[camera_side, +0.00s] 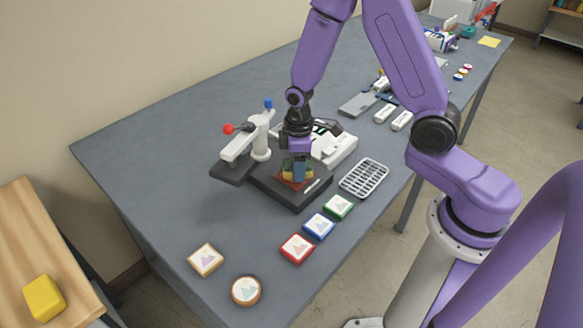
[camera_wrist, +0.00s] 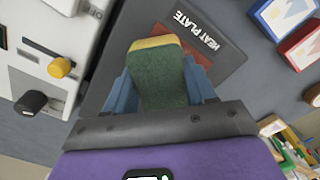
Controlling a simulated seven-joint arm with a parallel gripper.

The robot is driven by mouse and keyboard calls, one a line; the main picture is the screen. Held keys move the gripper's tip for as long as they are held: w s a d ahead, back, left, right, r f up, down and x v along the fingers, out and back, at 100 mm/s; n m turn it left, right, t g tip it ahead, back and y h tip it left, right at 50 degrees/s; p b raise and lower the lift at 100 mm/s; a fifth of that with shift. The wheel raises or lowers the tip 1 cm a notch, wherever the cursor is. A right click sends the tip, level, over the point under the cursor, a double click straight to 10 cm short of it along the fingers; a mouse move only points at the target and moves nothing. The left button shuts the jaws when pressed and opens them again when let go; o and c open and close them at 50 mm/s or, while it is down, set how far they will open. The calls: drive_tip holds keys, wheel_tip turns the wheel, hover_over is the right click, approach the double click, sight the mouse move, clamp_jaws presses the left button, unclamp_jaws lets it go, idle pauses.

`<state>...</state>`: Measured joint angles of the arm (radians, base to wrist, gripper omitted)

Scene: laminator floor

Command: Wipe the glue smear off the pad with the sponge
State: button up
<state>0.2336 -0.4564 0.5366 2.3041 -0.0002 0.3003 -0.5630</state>
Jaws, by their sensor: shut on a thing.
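My gripper (camera_side: 298,170) is shut on a sponge with a yellow layer and a green layer (camera_wrist: 158,78). Its blue fingers clasp the sponge from both sides. The sponge is over the dark plate (camera_side: 268,183), lettered HEAT PLATE in the wrist view (camera_wrist: 243,85). A reddish-brown pad (camera_wrist: 222,58) lies on this plate, partly hidden behind the sponge and fingers. It also shows under the gripper in the side view (camera_side: 291,185). The sponge is at or just above the pad; I cannot tell whether they touch. I cannot make out a glue smear.
A white press with a red knob (camera_side: 229,129) and a blue knob stands close to the plate's left. A white machine (camera_side: 335,150) is behind it, and a wire rack (camera_side: 364,178) to the right. Picture tiles (camera_side: 297,248) lie in front. The table's left side is clear.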

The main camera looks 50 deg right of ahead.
sight(286, 183)
drive_tip(key=d, duration=0.2)
drive_tip(key=shift+d+f, duration=0.1)
drive_tip(key=shift+d, duration=0.2)
drive_tip(key=shift+a, duration=3.65)
drive_tip(key=shift+d, duration=3.75)
drive_tip(key=shift+a, duration=3.7)
wheel_tip(286, 183, up, 8)
